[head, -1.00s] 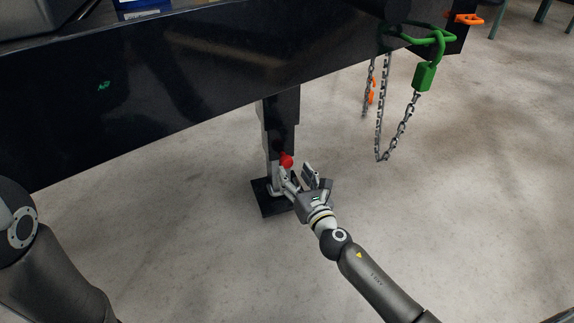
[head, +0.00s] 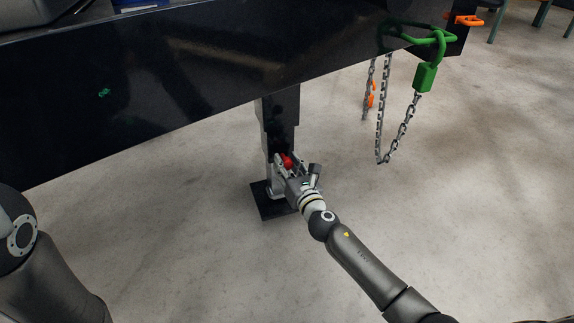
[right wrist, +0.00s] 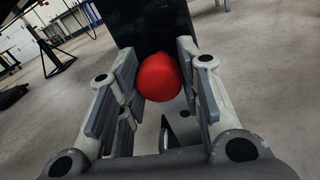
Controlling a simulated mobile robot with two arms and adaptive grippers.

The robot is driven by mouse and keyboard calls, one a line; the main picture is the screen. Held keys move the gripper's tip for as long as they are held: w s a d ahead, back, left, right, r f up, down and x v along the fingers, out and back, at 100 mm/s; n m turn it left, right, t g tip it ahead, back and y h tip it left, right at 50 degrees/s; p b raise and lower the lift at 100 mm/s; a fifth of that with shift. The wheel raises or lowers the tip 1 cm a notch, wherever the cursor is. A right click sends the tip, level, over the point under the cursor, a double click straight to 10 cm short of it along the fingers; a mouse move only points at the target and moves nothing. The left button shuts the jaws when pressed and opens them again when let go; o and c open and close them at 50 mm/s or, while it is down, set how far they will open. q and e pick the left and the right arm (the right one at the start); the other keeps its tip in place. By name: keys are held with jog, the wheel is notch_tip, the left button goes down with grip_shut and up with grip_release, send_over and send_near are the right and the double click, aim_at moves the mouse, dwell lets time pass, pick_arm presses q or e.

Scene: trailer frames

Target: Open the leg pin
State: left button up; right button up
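The leg pin shows as a red rounded knob (head: 287,161) on the black trailer leg (head: 281,118). In the right wrist view the red knob (right wrist: 159,77) sits between the two fingers of my right gripper (right wrist: 158,90). The fingers are apart on either side of it, with a narrow gap showing beside the knob. In the head view my right gripper (head: 287,168) is at the leg, just above its foot plate. My left gripper is not in view; only part of my left arm shows at the left edge.
The black trailer beam (head: 150,100) runs across the top. A green shackle (head: 425,75) and hanging chains (head: 385,125) are at the upper right. The leg's black foot plate (head: 268,207) rests on the concrete floor. The floor around the leg is clear.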

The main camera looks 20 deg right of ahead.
aim_at(287, 166)
grip_shut()
jog(key=shift+s+p, duration=0.55)
jog(key=shift+s, duration=1.35)
jog(key=o, duration=0.7)
grip_release()
jog(key=shift+c, duration=0.2)
jog(key=s+d, duration=0.1)
jog(key=s, duration=1.1)
